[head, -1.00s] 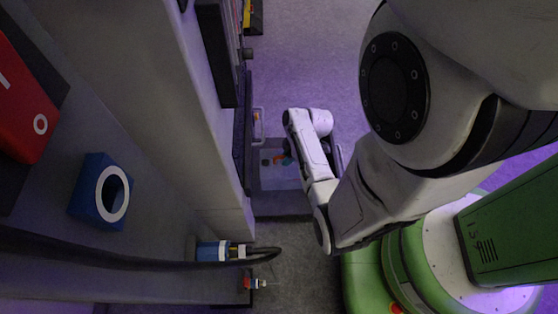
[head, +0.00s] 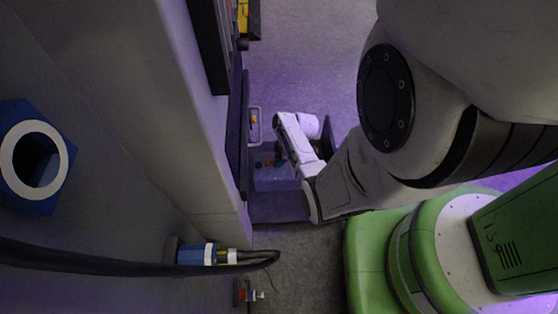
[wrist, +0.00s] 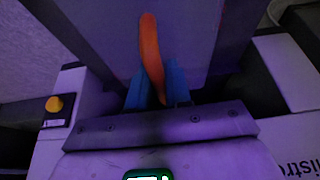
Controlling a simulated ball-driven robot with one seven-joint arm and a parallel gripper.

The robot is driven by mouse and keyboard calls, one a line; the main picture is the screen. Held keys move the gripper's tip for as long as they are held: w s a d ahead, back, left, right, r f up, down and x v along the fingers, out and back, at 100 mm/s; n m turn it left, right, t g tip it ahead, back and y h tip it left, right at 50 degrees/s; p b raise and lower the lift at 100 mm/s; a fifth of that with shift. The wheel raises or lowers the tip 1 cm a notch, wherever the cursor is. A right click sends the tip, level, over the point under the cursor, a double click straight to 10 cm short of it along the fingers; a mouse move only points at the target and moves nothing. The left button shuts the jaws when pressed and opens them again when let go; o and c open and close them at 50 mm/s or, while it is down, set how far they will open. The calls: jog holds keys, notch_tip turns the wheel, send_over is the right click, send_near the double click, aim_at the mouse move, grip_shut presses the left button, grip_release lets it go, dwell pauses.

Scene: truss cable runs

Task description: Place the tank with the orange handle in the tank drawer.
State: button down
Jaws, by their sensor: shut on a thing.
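The orange handle (wrist: 151,55) stands up in the middle of the wrist view. My gripper (wrist: 158,88), with blue fingertips, is shut on its lower part. A plain grey-violet surface lies behind the handle, and I cannot tell whether it is the tank's body. I cannot tell whether this is the tank or the open tank drawer. My arm hides part of this area.
The tall grey cabinet wall (head: 150,100) fills the left. A blue hexagonal fitting (head: 62,165) and a blue cable connector (head: 197,254) stick out from it. A small tray (head: 255,136) with a yellow item is beyond. Open floor (head: 305,60) lies at the top.

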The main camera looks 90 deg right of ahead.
jog(key=c, duration=1.1)
grip_release()
jog(key=shift+f, duration=0.1)
jog(key=shift+o, duration=0.2)
jog(key=shift+r, duration=0.3)
jog(key=p+v, duration=0.5)
jog(key=v, duration=0.6)
jog(key=shift+s+r, duration=0.15)
jog(key=shift+r, duration=0.2)
